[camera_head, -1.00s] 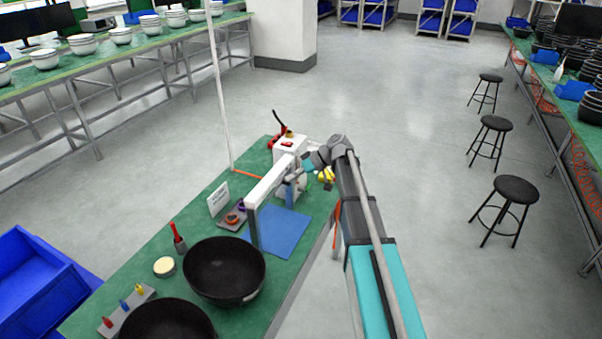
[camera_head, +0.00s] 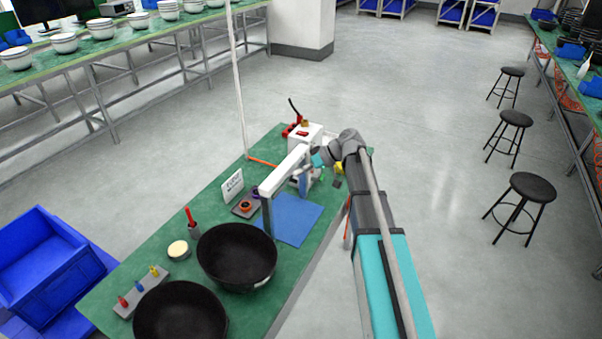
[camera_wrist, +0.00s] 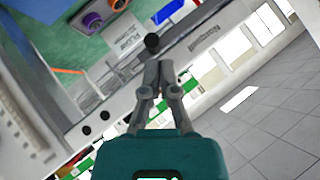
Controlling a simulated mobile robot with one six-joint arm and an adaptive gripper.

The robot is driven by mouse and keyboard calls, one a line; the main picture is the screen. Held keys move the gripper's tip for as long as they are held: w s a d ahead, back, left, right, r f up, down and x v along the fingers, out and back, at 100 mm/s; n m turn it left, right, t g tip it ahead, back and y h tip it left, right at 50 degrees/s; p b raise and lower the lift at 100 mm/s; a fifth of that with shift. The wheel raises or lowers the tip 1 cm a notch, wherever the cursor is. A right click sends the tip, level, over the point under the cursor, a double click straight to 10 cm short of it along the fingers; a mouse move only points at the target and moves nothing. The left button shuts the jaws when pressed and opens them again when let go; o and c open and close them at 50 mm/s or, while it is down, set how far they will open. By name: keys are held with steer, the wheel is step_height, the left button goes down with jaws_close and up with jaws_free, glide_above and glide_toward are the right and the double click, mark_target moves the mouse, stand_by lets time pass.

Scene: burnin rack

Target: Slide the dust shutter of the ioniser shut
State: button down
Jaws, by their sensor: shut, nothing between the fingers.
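The ioniser appears to be the pale bar unit (camera_head: 285,170) that reaches over the blue mat on the green bench. In the wrist view its long pale face (camera_wrist: 185,52) runs diagonally, with small lettering on it. A round black knob (camera_wrist: 152,42) stands out from this face; it looks like the shutter's knob. My gripper (camera_wrist: 158,68) is shut and empty, its fingertips just below the knob in the picture. I cannot tell whether they touch it. The shutter's plate and how far it is open cannot be made out.
The blue mat (camera_head: 292,222) lies under the bar. A small sign (camera_head: 232,186), a block with orange and purple rings (camera_head: 246,206) and two black bowls (camera_head: 237,280) (camera_head: 180,325) stand on the bench. A thin white pole (camera_head: 238,90) rises behind.

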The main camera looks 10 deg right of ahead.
steer(key=shift+w+d+r+p, duration=0.2)
steer(key=shift+r+p, duration=0.1)
steer(key=shift+r, duration=0.1)
steer(key=shift+w+d+r+p, duration=0.1)
steer(key=shift+w+r+p, duration=0.05)
steer(key=shift+r+p, duration=0.2)
steer(key=shift+w+d+r+p, duration=0.15)
steer(key=shift+w+r+p, duration=0.05)
steer(key=shift+r+p, duration=0.2)
steer(key=shift+w+d+r+p, duration=0.1)
steer(key=shift+w+r+p, duration=0.15)
steer(key=shift+r, duration=0.15)
steer(key=p+v, duration=0.5)
steer(key=v, duration=0.4)
steer(key=shift+s+d, duration=0.15)
steer(key=shift+d, duration=0.3)
steer(key=s+a+f+m+h, duration=0.1)
steer(key=s+f+m+h, duration=0.1)
steer(key=s, duration=0.5)
steer(key=s+a+f+m+h, duration=0.1)
steer(key=s+f+m+h, duration=0.2)
steer(key=s, duration=0.5)
steer(key=s+a+f+m+g+h+b, duration=0.1)
steer(key=s+f+m+h, duration=0.1)
steer(key=s+f+h, duration=0.2)
steer(key=s+h, duration=0.2)
steer(key=s, duration=0.1)
steer(key=shift+s+a+m, duration=0.2)
steer(key=shift+s+m, duration=0.2)
